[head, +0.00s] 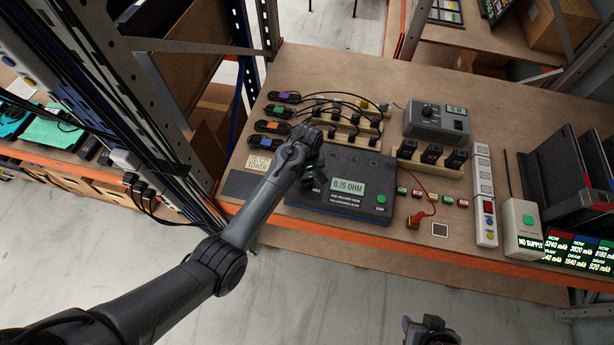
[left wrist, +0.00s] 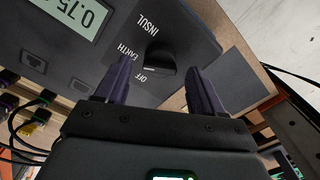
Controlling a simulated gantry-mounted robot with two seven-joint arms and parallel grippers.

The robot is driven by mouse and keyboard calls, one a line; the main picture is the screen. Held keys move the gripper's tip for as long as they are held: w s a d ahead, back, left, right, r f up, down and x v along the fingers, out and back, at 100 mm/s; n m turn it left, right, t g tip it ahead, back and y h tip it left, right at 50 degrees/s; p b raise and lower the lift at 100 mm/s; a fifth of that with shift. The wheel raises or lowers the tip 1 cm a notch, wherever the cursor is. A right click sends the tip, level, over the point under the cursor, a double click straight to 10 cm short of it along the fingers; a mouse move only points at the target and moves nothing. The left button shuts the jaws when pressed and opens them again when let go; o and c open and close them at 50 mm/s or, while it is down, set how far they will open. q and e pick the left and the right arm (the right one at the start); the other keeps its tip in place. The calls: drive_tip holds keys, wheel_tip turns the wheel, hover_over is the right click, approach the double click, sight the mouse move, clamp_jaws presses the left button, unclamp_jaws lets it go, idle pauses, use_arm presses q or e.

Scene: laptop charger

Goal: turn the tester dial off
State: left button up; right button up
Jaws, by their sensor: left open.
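The tester (head: 340,165) is a dark box on the bench with a lit display reading 0.75 OHM and a green button. Its black dial (left wrist: 158,62) shows in the left wrist view, with the labels INSUL, EARTH and OFF beside it. I cannot tell for sure which label the dial points at. My left gripper (head: 313,172) is over the left part of the tester. In the left wrist view its open fingers (left wrist: 160,90) stand apart, on either side of the dial's near end. My right gripper (head: 430,330) is at the bottom edge of the head view, away from the bench.
Several cables with coloured tags (head: 282,97) lie behind the tester. A wooden block with black adapters (head: 432,153) and a grey meter box (head: 436,122) stand to its right. A rack post stands at the left.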

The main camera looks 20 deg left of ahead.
sight(307, 180)
use_arm(q)
drive_tip(key=shift+f, duration=1.2)
drive_tip(key=c, duration=1.1)
drive_tip(key=shift+o, duration=0.2)
